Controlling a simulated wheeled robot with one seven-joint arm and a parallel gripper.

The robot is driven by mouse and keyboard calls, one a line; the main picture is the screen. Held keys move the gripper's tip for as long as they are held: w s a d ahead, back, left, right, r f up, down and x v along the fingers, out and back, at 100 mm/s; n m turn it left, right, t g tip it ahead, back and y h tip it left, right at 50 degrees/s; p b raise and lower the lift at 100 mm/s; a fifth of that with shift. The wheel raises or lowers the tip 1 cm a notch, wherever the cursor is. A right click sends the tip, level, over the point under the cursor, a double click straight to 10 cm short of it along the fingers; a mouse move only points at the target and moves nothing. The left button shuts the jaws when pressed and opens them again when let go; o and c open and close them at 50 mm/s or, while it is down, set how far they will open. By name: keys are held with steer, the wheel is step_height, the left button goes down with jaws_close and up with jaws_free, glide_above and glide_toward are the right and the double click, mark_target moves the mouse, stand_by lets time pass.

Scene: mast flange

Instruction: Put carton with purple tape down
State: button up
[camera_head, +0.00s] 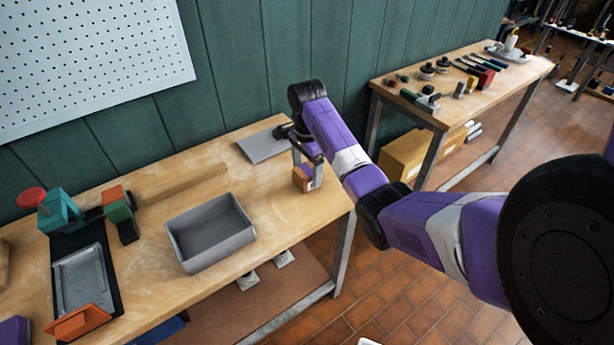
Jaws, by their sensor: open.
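A small brown carton with purple tape (302,180) is on the wooden table (285,205), near its right end. My gripper (308,172) is open, pointing down with its fingers around the carton. The fingers partly hide the carton. The carton's base looks to be at the tabletop, but I cannot tell whether the fingers touch its sides.
A grey open bin (211,232) stands left of the carton, and a flat grey plate (263,146) lies behind it. A teal and red device (60,210) and a grey tray (83,280) are at the left. A second bench (440,110) with tools stands at the right.

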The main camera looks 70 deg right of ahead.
steer(key=shift+f, duration=1.4)
jaws_close()
steer(key=shift+r, duration=0.15)
